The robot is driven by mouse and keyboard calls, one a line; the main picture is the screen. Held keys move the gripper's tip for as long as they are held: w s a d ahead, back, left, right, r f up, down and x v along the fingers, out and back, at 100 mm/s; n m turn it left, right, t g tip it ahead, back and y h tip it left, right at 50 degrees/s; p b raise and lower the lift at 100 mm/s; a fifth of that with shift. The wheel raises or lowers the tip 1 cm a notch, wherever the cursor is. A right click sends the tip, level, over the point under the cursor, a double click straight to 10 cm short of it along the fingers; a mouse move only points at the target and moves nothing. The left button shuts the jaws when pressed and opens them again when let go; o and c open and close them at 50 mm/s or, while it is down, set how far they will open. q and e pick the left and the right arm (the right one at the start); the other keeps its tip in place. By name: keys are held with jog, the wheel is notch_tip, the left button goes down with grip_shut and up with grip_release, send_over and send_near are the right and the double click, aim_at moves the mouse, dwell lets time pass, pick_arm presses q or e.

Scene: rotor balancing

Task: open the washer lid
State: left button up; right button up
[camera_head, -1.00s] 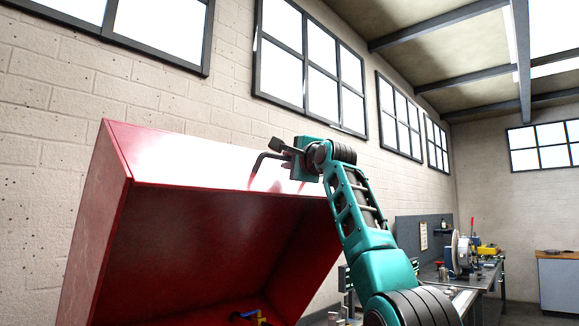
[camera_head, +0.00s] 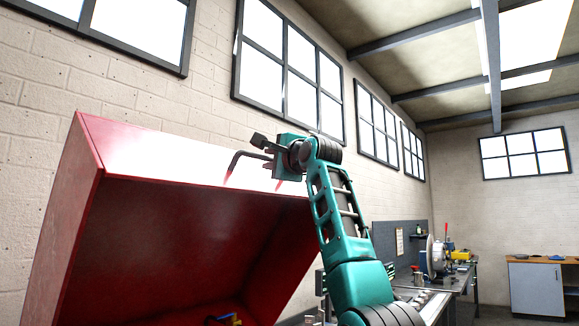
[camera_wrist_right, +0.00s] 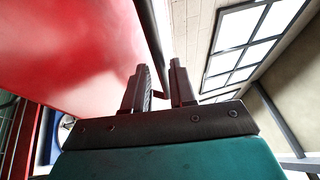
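The washer lid (camera_head: 150,215) is a large red hood, raised and tilted, with its hollow underside facing me in the head view. A dark bent bar handle (camera_head: 236,160) stands on its pale, glaring front panel. My right gripper (camera_head: 262,146) is at the right end of this handle. In the right wrist view, the two fingers of my right gripper (camera_wrist_right: 161,83) are apart. The handle bar (camera_wrist_right: 152,40) runs down toward the gap between them, beside the red lid (camera_wrist_right: 75,55). No firm contact shows. My left gripper is not in view.
A blue and yellow fitting (camera_head: 230,319) shows low under the lid. A workbench (camera_head: 440,283) with tools stands at the right, and a cabinet (camera_head: 537,288) farther back. A brick wall (camera_head: 45,135) with windows is behind the lid.

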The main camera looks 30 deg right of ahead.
jog(key=s+f+b, duration=0.1)
jog(key=s+b, duration=0.2)
jog(key=s, duration=0.6)
jog(key=shift+s+f+b, duration=0.3)
jog(key=shift+s, duration=0.1)
